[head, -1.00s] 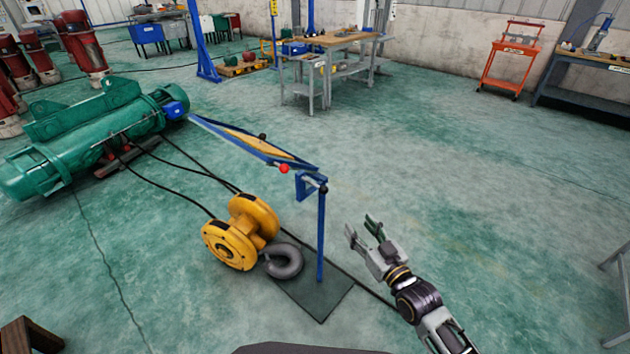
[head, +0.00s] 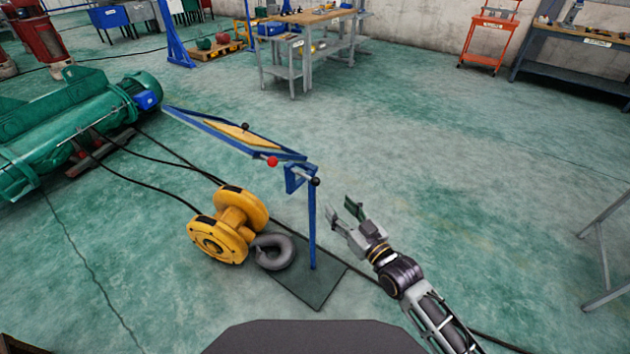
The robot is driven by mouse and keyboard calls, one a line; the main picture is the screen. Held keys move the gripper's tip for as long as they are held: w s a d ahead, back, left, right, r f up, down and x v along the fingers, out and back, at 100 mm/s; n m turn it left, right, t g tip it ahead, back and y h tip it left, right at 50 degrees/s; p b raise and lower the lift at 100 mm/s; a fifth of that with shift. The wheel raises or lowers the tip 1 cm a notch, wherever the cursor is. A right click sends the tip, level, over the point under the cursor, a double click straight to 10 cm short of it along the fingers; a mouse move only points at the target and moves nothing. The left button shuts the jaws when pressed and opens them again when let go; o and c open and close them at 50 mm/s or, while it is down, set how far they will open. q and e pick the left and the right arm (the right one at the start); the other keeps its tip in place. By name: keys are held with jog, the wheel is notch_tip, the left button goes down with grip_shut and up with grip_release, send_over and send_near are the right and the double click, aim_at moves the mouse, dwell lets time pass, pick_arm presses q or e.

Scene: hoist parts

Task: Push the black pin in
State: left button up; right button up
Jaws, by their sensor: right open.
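A blue stand with a tilted blue-framed board (head: 235,135) rises from a dark floor plate (head: 318,288). A pin with a black knob (head: 315,181) sticks out at the top of the blue post (head: 312,228), by a blue bracket. A second black knob (head: 245,126) is on the board's far edge, and a red ball (head: 272,161) is at its near edge. I cannot tell how deep the pin sits. My right gripper (head: 343,208) is open and empty, to the right of the post and lower in the picture than the black knob, apart from both. My left gripper is out of view.
A yellow hoist block (head: 228,226) with a grey hook (head: 273,252) lies left of the post. Black cables run to a green hoist drum (head: 68,125). A workbench (head: 308,45) and an orange cart (head: 490,38) stand behind. The floor at right is largely clear.

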aim_at(318, 183)
jog(key=shift+w+a, duration=0.1)
jog(key=shift+w, duration=0.1)
jog(key=shift+x, duration=6.7)
jog(key=shift+s, duration=0.1)
jog(key=shift+c, duration=0.5)
jog(key=shift+r, duration=0.1)
grip_shut()
